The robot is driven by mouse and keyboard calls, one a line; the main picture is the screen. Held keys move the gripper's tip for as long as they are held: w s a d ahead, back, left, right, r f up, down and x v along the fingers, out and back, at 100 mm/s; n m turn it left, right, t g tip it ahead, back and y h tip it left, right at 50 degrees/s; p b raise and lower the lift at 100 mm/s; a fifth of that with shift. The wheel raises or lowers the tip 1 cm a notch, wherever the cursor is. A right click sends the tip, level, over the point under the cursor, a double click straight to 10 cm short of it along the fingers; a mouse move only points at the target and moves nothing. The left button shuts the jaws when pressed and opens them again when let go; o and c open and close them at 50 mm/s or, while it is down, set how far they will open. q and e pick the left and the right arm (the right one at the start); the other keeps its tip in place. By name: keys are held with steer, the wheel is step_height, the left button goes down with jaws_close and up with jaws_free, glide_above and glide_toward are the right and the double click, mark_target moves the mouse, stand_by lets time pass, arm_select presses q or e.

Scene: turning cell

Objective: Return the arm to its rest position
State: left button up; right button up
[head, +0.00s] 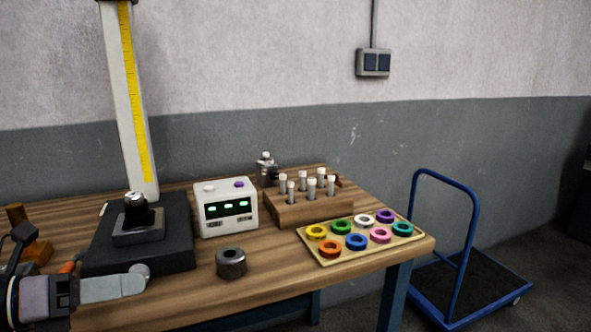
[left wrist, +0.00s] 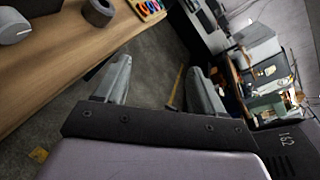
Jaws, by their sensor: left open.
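My left gripper (head: 138,285) is at the lower left of the head view, near the front edge of the workbench. In the left wrist view its two grey fingers (left wrist: 158,82) are spread apart with nothing between them. Beyond them are the floor and distant furniture. In the head view the fingers overlap the front of the black gauge base (head: 180,255); contact cannot be told. My right gripper is not in view.
On the wooden bench (head: 285,280) stand a white display box (head: 226,222), a dark metal ring (head: 231,263), a wooden pin rack (head: 310,208) and a tray of coloured rings (head: 386,256). A tall gauge column (head: 120,100) rises behind. A blue trolley (head: 474,235) stands right.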

arm_select(q)
step_height(320, 180, down, 17)
steer(key=d+n+t+y+p, duration=0.2)
steer(key=n+t+y, duration=0.3)
steer(key=n, duration=1.6)
steer(key=s+d+f+n+g+y+p, duration=0.1)
steer(key=s+d+f+n+g+y, duration=0.1)
steer(key=s+f+n, duration=0.4)
steer(key=s+d+f+n+g+y, duration=0.2)
steer(key=s+f+n, duration=0.4)
steer(key=f+n, duration=0.3)
steer(key=shift+s+d+f+n+y+p, duration=0.2)
steer(key=shift+f+n+y+p, duration=0.15)
steer(key=shift+y, duration=0.25)
